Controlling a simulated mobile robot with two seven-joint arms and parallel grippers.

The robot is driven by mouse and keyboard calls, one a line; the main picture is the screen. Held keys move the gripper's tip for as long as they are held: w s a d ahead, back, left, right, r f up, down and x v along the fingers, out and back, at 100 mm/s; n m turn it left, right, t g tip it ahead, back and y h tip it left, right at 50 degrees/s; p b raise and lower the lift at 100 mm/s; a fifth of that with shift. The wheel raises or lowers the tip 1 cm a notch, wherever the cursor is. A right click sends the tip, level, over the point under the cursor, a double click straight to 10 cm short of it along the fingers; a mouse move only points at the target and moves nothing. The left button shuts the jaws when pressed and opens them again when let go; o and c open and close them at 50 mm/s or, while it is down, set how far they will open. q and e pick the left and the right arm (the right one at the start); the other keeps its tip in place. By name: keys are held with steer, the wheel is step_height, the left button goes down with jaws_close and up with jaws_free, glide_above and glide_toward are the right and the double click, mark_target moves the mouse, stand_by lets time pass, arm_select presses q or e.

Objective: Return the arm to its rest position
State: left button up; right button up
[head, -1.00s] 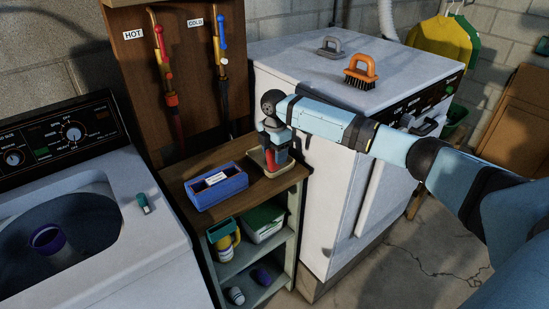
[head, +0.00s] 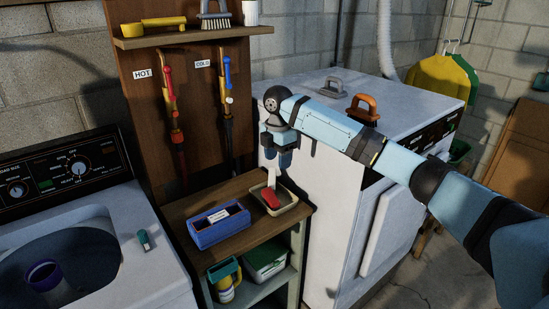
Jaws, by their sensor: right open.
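My right arm reaches in from the right in the head view, in front of the white dryer. My right gripper (head: 284,158) points down above a small tan tray (head: 285,203) on the wooden shelf unit (head: 187,205). It is open. A red object (head: 270,198) lies in the tray, with a pale upright piece just behind it. The gripper is apart from the red object, a little above it. My left gripper is not in view.
A blue box (head: 222,236) stands left of the tray. The open washer (head: 140,275) is at left, the white dryer (head: 330,185) at right with an orange-handled brush (head: 362,110) on top. Hot and cold hoses hang on the wooden panel behind. A wall shelf (head: 190,36) is above.

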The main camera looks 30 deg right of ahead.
steer(key=shift+f, duration=0.1)
steer(key=s+a+f+m+t+y, duration=0.15)
steer(key=s+a+f+m, duration=0.25)
steer(key=s+a+f, duration=1.4)
steer(key=s+d+f+m+t+h, duration=0.1)
steer(key=s+d+m, duration=0.1)
steer(key=s+m, duration=0.65)
steer(key=s+d+f+m+t, duration=0.1)
steer(key=s+m, duration=0.3)
steer(key=s, duration=1)
steer(key=w+a+f+t+y+p, duration=0.2)
steer(key=w+a+t+p, duration=0.3)
steer(key=p, duration=0.5)
steer(key=shift+a+f+n+t+y, duration=0.35)
steer(key=shift+a+f+t, duration=0.2)
steer(key=shift+t, duration=0.7)
